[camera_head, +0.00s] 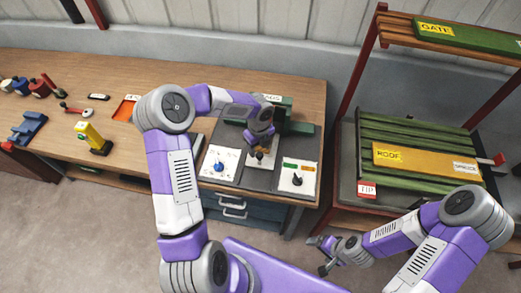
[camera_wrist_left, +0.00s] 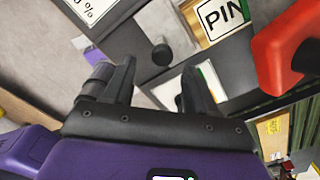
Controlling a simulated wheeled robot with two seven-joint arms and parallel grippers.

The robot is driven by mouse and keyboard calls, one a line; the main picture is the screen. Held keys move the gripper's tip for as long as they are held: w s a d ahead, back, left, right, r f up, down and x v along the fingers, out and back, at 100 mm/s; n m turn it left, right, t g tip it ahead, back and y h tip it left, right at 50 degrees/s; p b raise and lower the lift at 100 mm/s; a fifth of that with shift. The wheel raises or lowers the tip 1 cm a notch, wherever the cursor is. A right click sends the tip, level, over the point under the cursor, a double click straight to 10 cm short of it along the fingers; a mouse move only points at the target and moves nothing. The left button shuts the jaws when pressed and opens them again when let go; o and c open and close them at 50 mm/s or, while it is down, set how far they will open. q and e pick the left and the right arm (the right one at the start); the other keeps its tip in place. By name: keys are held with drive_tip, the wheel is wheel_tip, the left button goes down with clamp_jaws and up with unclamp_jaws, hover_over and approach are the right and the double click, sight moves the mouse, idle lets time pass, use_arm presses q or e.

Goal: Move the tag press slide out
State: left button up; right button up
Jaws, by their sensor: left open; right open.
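The dark green tag press (camera_head: 298,122) stands at the back of a dark mat on the bench, partly hidden by my left arm. My left gripper (camera_head: 260,156) is over the mat in front of the press. In the left wrist view the left gripper (camera_wrist_left: 155,85) is open and empty. A black round knob (camera_wrist_left: 162,54) on a light grey plate, seemingly the slide (camera_wrist_left: 165,22), shows beyond the gap between its fingers, apart from them. A wooden piece with a PIN label (camera_wrist_left: 222,14) lies beside the plate. My right gripper (camera_head: 327,256) is open, low and away from the bench.
A white card with a blue knob (camera_head: 219,166) and one with a black knob (camera_head: 297,180) flank the left gripper. A red handle (camera_wrist_left: 285,45) is close at right in the wrist view. A yellow tool (camera_head: 92,137) stands left; a rack with green slats (camera_head: 415,135) stands right.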

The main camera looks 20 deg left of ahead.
sight(260, 154)
use_arm(q)
drive_tip(key=shift+w+f, duration=0.1)
drive_tip(key=shift+f, duration=2)
clamp_jaws()
